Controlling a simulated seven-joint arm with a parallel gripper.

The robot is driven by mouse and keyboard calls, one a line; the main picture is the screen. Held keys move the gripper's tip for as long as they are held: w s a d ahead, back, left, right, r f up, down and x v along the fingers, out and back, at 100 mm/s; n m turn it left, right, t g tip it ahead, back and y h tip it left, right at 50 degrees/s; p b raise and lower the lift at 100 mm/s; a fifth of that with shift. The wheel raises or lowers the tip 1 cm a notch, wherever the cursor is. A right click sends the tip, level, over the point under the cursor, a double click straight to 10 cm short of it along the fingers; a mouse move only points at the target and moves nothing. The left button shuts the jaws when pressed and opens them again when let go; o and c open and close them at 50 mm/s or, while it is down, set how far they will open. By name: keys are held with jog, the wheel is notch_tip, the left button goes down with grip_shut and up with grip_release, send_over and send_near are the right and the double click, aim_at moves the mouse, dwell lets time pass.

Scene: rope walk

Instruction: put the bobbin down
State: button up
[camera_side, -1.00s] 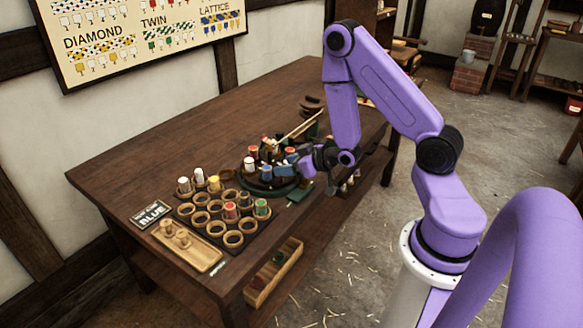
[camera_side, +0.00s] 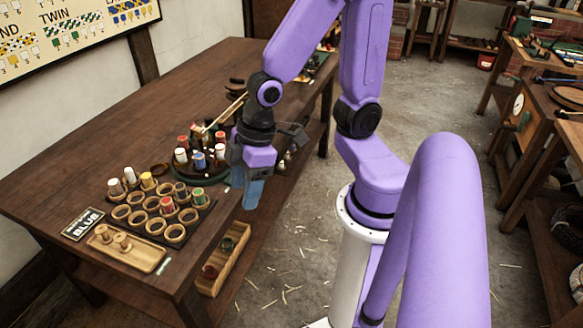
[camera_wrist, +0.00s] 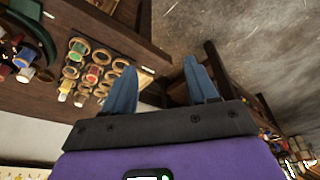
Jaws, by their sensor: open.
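In the side view, my gripper (camera_side: 246,188) hangs with its blue fingers pointing down near the table's front edge. It is apart from the bobbins. In the wrist view its two fingers (camera_wrist: 160,84) are spread with nothing between them. A blue bobbin (camera_side: 199,161) stands on the dark green round stand (camera_side: 212,179), left of my gripper, among a red bobbin (camera_side: 196,141) and white bobbins (camera_side: 181,156). The bobbin rack (camera_side: 143,228) holds white, yellow, red, green and dark bobbins, with several empty rings.
A wooden tray (camera_side: 146,264) with two small wooden pegs lies in front of the rack, beside a sign reading BLUE (camera_side: 84,224). A pale stick (camera_side: 224,113) slants above the round stand. An open box (camera_side: 229,246) sits on the lower shelf. The table's back left is clear.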

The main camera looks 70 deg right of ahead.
jog(key=s+d+r+n+g+h, duration=0.1)
jog(key=s+d+r+n, duration=0.1)
jog(key=s, duration=0.6)
notch_tip(320, 180, up, 2)
jog(key=shift+s+d+r+n+g+h, duration=0.2)
jog(key=shift+s+d+n+g+h, duration=0.1)
jog(key=shift+d+g+h, duration=0.15)
notch_tip(320, 180, up, 5)
notch_tip(320, 180, down, 5)
jog(key=shift+f, duration=0.1)
